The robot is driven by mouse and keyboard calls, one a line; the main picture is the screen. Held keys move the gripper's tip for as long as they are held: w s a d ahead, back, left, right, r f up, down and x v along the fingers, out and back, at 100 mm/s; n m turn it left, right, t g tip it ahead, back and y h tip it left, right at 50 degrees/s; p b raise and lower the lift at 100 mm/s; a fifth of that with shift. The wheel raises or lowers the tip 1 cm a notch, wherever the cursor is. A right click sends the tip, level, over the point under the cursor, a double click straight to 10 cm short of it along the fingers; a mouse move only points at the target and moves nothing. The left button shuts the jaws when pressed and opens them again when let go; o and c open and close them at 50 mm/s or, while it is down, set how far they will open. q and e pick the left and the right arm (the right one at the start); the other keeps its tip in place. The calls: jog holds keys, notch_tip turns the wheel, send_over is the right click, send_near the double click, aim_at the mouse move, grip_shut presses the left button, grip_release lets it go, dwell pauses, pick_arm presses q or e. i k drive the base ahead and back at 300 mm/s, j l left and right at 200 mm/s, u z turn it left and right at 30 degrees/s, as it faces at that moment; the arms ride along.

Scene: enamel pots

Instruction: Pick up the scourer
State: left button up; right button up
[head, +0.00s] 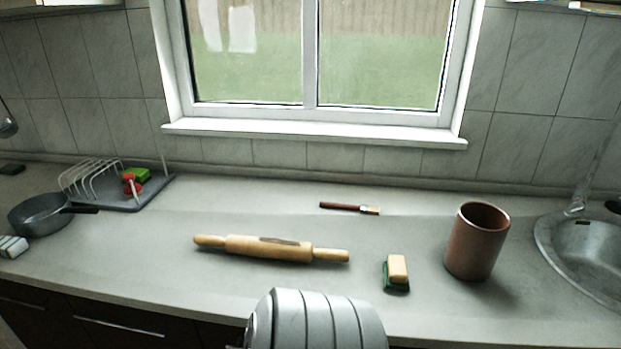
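I cannot tell for sure which thing is the scourer. A block with a pale wooden top and dark green underside (397,270) sits near the counter's front, right of the middle. A bright green piece (137,175) lies by something red in the dish rack. Neither of my grippers is in view. A ribbed grey-white part at the bottom middle hides some of the counter's front edge.
A rolling pin (270,248) lies mid-counter, with a small brush (348,208) behind it. A brown pot (477,241) stands left of the metal sink (590,262). A grey pan (40,214) stands before the dish rack (155,190). The window wall bounds the back.

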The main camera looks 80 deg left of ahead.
aim_at(396, 276)
jog(key=u, duration=3)
